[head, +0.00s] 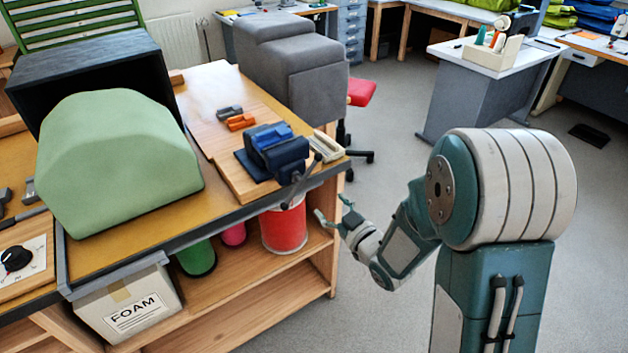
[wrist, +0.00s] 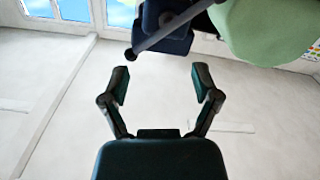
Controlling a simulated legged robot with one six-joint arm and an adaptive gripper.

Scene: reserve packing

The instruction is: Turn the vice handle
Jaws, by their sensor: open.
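The dark blue vice (head: 275,152) sits at the right front corner of the workbench. Its grey bar handle (head: 301,182) hangs at a slant from the front of the vice, past the bench edge. My gripper (head: 329,209) is below and to the right of the handle, open and empty, and apart from it. In the wrist view my gripper (wrist: 161,80) has its two fingers spread with nothing between them. The handle (wrist: 172,29) crosses the top of that view, beyond the fingertips, with a dark knob at its lower left end. The vice (wrist: 165,14) shows behind it, partly cut off.
A green foam block (head: 115,165) stands on the workbench (head: 225,208) to the left. Small orange and grey clamps (head: 240,122) lie behind the vice. A red tub (head: 284,228) and a foam box (head: 130,305) are on the shelf below.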

